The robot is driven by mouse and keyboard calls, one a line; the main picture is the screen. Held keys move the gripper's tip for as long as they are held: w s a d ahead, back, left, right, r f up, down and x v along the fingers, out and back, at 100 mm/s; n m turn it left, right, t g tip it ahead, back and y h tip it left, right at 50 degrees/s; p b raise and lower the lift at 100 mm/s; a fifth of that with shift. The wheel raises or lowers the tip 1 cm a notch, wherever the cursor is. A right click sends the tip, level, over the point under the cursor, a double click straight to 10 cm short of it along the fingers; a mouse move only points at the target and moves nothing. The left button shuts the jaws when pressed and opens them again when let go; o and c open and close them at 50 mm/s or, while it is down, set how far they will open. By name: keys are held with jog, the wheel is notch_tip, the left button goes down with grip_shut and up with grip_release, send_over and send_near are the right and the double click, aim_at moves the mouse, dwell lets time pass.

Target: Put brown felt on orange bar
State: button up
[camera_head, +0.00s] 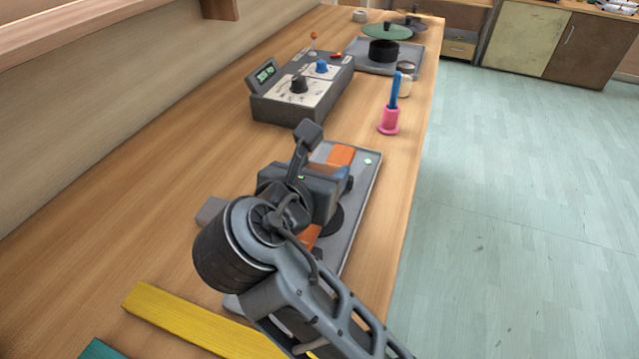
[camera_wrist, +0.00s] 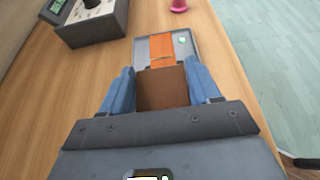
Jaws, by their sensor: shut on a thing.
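A brown felt (camera_wrist: 163,90) shows in the wrist view between the two blue fingers of my gripper (camera_wrist: 160,84), which is shut on it. The orange bar (camera_wrist: 161,46) lies just beyond the felt, on a grey tray (camera_wrist: 184,46). In the head view orange shows on the tray at both sides of my gripper, at the far end of the orange bar (camera_head: 341,155) and nearer the arm; my gripper hides the middle. My gripper (camera_head: 335,178) is over the tray there, and the felt is hidden. I cannot tell whether the felt touches the bar.
A dark control box (camera_head: 298,92) with knobs stands beyond the tray. A pink holder (camera_head: 389,122) with a blue stick is near the table's right edge. A yellow bar (camera_head: 190,322) lies at the near left. A far tray (camera_head: 398,60) holds a dark pot. Bare wood lies left.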

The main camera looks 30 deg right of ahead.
notch_tip(320, 180, down, 3)
jog(key=shift+r, duration=0.1)
jog(key=o, duration=1)
jog(key=shift+a, duration=0.1)
jog(key=v, duration=1.2)
